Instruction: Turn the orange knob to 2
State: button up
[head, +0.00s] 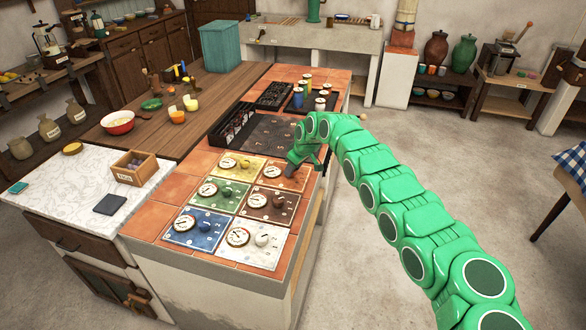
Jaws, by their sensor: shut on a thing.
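Several coloured panels, each with a round white dial and a knob, lie on the tiled end of the counter. The orange panel (268,182) is at the far right of the group, with its dial (272,171) on its left side. My green gripper (291,170) reaches down onto the right part of this panel and is shut on the orange knob. The gripper covers the knob and most of its marks, so the knob's pointing and the dial reading cannot be told.
Close by are the yellow panel (223,166), green panel (212,194), brown panel (257,204), blue panel (184,236) and white panel (268,247). A black rack (232,124) stands behind. A small wooden box (135,175) stands on the left worktop. Open floor lies right.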

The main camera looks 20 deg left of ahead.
jog(key=shift+w+n+g+y, duration=0.15)
jog(key=shift+n+g, duration=0.25)
jog(key=shift+n, duration=0.6)
jog(key=shift+s+n+g+y, duration=0.15)
jog(key=shift+n+g, duration=0.25)
jog(key=shift+n, duration=0.6)
jog(key=shift+w+n, duration=0.15)
jog(key=shift+n, duration=0.25)
jog(key=o, duration=1)
jog(key=v, duration=0.7)
jog(key=shift+d+r, duration=0.15)
jog(key=shift+r, duration=0.25)
jog(key=shift+w+d, duration=0.1)
